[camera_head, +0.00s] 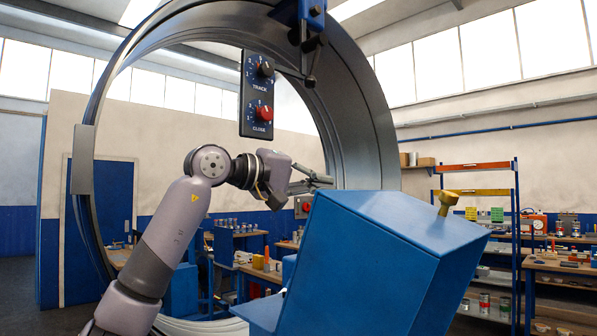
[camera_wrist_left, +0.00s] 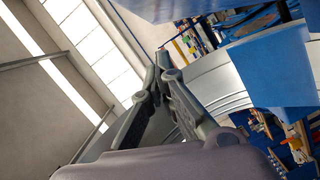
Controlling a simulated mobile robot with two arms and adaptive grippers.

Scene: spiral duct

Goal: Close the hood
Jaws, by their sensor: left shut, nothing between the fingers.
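The blue hood (camera_head: 355,265) is a large box-shaped cover in the lower right middle of the head view, tilted. My left gripper (camera_head: 326,181) is just above and behind the hood's upper left edge, shut and empty. I cannot tell whether it touches the hood. In the left wrist view the shut fingers (camera_wrist_left: 166,66) point up, and a blue panel (camera_wrist_left: 280,68), likely the hood, lies to their right. The hood's underside is hidden. My right gripper is not in view.
A large grey metal duct ring (camera_head: 355,110) rises around my left arm. Shelves (camera_head: 480,190) and workbenches stand at the back right. A blue door (camera_head: 120,215) is behind left.

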